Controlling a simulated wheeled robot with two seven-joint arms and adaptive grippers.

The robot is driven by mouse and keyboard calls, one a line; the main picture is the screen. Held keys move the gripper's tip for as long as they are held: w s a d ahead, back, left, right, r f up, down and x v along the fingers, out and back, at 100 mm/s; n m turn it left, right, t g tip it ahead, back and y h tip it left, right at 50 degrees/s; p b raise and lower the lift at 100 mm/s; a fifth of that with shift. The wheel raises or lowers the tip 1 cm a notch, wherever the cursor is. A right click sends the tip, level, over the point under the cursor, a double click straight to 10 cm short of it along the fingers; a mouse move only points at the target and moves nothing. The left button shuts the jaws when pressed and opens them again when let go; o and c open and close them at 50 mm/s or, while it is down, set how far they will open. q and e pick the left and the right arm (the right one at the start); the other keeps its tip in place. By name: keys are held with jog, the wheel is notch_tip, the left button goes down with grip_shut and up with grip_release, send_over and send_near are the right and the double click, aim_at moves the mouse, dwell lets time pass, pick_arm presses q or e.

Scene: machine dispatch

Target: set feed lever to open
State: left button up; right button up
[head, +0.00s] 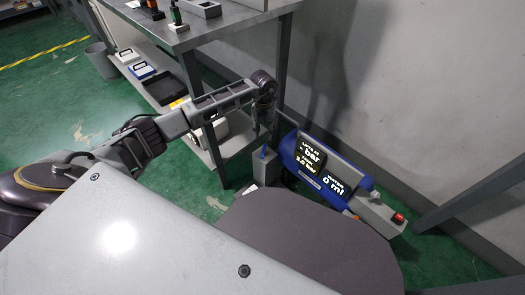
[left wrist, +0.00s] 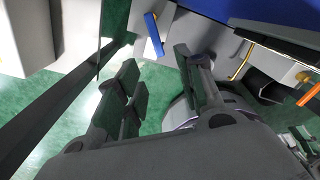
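A small blue lever (head: 263,153) stands on a grey box (head: 266,170) at the left end of the blue machine (head: 295,150). My left gripper (head: 257,128) hangs above and slightly left of it, apart from it. In the left wrist view, my left gripper (left wrist: 160,85) is open and empty. The blue lever (left wrist: 153,34) shows beyond the fingers, roughly in line with the gap between them. An orange lever (head: 350,215) is at the machine's right part. No label shows which one is the feed lever. My right gripper is not in view.
The machine has lit displays (head: 311,153) and a red button (head: 398,217) at its right end. A grey workbench (head: 225,22) with a post and lower shelf stands behind my left arm. A wall closes off the right. Green floor shows at left.

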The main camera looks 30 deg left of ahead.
aim_at(263, 152)
pick_arm(q)
jog(key=shift+w+a+r, duration=0.1)
jog(key=shift+a+r, duration=0.05)
jog(key=shift+a, duration=0.05)
dwell(0.3)
jog(key=shift+f+b, duration=2.8)
jog(key=shift+f, duration=4.15)
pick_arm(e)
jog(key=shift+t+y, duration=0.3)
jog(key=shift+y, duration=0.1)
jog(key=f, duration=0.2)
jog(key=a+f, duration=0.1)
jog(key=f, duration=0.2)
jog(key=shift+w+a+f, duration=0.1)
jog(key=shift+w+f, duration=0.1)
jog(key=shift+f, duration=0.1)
pick_arm(q)
grip_shut()
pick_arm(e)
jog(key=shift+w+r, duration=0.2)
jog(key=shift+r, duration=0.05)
